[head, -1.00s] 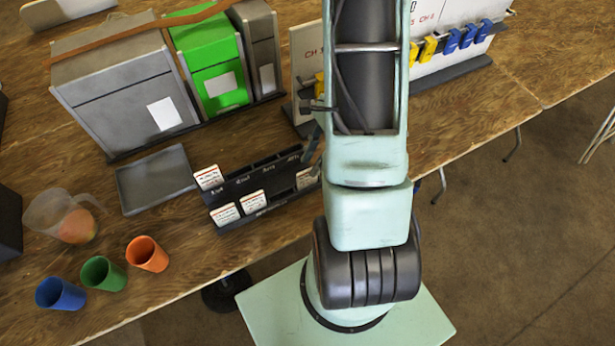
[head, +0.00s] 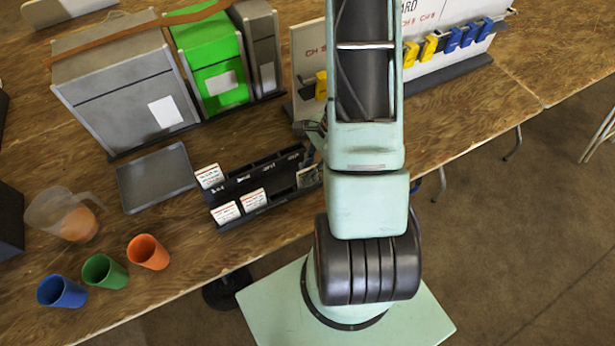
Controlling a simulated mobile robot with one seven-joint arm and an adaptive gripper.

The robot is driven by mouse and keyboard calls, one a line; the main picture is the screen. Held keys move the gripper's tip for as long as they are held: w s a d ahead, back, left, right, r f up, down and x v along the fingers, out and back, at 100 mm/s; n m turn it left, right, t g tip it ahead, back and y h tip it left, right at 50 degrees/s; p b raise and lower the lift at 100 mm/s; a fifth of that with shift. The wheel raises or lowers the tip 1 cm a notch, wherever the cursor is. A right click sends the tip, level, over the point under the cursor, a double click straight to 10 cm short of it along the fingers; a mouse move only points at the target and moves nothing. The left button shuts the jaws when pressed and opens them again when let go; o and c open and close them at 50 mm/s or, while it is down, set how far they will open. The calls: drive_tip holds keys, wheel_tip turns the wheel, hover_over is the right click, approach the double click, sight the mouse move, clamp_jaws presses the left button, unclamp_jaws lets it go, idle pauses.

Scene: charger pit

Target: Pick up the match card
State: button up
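A dark card rack (head: 262,196) stands near the front edge of the table, with small labels along its tiers. White cards with red print stand in it: one at upper left (head: 209,176), two in the lower row, a left one (head: 225,213) and a middle one (head: 253,199), and one at the right end (head: 307,178). The print is too small to tell which is the match card. My gripper (head: 315,148) is at the rack's right end, close to the right-end card, mostly hidden behind my arm. Its fingers and any contact cannot be made out.
A grey tray (head: 155,180) lies left of the rack. A clear jug (head: 62,214) and blue (head: 60,292), green (head: 104,271) and orange (head: 148,252) cups stand at left. Grey and green boxes (head: 215,75) stand behind. A white board (head: 440,55) with yellow and blue clips is at right.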

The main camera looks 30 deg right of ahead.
clamp_jaws()
drive_tip(key=shift+r, duration=0.1)
